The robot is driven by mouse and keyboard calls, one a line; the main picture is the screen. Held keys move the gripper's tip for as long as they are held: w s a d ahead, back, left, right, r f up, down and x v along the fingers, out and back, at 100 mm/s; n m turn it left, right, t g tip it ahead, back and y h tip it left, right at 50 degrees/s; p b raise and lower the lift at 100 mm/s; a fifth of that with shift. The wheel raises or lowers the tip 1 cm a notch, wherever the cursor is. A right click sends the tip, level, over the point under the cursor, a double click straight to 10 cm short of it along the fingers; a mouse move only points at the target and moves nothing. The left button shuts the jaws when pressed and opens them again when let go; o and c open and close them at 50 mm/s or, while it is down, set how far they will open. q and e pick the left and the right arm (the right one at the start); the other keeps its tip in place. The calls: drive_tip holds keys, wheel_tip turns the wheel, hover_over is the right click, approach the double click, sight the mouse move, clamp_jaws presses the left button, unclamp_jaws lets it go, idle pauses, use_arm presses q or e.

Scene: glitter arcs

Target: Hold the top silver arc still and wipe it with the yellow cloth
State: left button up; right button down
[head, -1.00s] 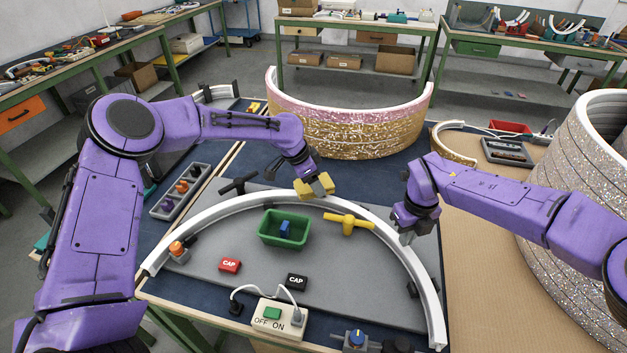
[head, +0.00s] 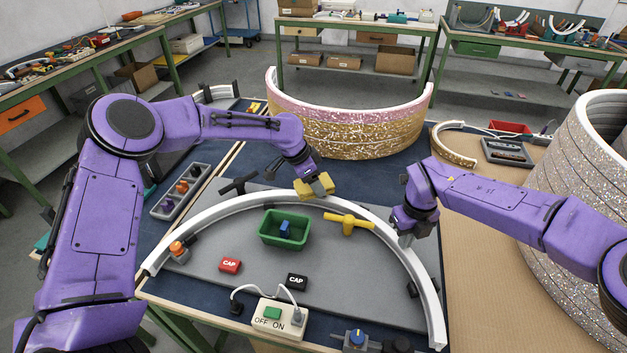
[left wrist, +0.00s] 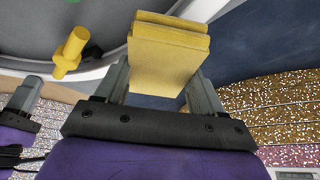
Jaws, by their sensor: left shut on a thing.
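A pale silver arc (head: 242,202) lies curved across the grey board (head: 345,283). My left gripper (head: 314,183) is shut on the folded yellow cloth (head: 302,191), at the far crown of the arc. The left wrist view shows the cloth (left wrist: 168,50) between the two fingers. In the head view the cloth appears against the arc; exact contact is hidden. My right gripper (head: 405,238) is at the arc's right side, its fingers pointing down at the arc. Whether they close on it is not clear.
Inside the arc are a green bin (head: 271,239) with a blue piece, a yellow T-handle (head: 348,221), red (head: 230,265) and black (head: 296,282) CAP blocks. A switch box (head: 277,318) sits in front. A gold-pink arc stack (head: 350,130) stands behind; a silver glitter stack (head: 570,190) stands right.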

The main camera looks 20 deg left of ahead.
sight(291, 191)
idle(0.3)
use_arm(q)
drive_tip(key=shift+s+a, duration=0.2)
drive_tip(key=shift+a, duration=0.95)
drive_tip(key=shift+s+a, duration=0.25)
drive_tip(key=shift+a, duration=0.9)
drive_tip(key=shift+s+a, duration=0.2)
drive_tip(key=shift+a, duration=0.95)
drive_tip(key=shift+f, duration=1.05)
drive_tip(key=shift+d, duration=0.15)
